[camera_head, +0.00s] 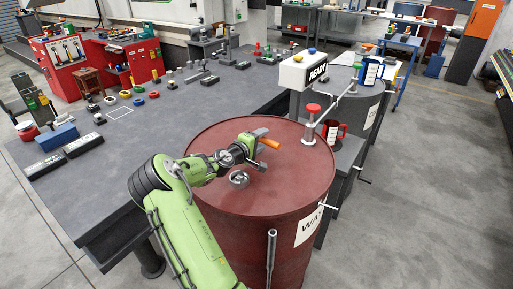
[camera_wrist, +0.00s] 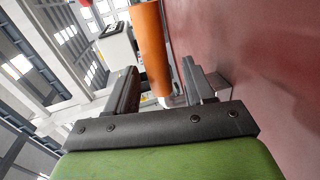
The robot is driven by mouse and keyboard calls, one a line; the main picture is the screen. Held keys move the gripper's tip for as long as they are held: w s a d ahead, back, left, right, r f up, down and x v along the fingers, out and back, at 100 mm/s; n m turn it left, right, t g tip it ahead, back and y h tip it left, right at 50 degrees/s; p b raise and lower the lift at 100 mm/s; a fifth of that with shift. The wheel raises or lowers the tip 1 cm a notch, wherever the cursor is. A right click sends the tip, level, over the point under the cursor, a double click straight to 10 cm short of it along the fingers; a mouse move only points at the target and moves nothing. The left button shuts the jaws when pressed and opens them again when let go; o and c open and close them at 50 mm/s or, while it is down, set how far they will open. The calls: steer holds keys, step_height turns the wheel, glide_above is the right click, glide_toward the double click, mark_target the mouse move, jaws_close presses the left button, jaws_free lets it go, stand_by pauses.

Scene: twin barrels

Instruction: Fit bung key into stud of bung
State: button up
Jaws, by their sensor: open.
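The bung key's orange handle (camera_head: 270,143) shows just beyond my gripper (camera_head: 256,141), low over the red barrel's lid (camera_head: 215,140). In the wrist view the orange handle (camera_wrist: 150,45) stands between the open fingers of my gripper (camera_wrist: 160,68), with a pale metal piece at its lower end. I cannot tell whether a finger touches it. A round metal fitting (camera_head: 239,178), possibly the bung, sits on the lid below my gripper; its stud is not clear. The key's working end is not clearly visible.
A red-knobbed metal post (camera_head: 312,112) stands at the lid's right edge, near a white READY box (camera_head: 303,70). A second grey barrel (camera_head: 352,108) is behind. The grey table (camera_head: 185,115) at left holds several small parts; its near part is clear.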

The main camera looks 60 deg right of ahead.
steer(key=shift+d+f, duration=0.1)
steer(key=shift+d, duration=0.4)
steer(key=shift+c, duration=0.8)
jaws_close()
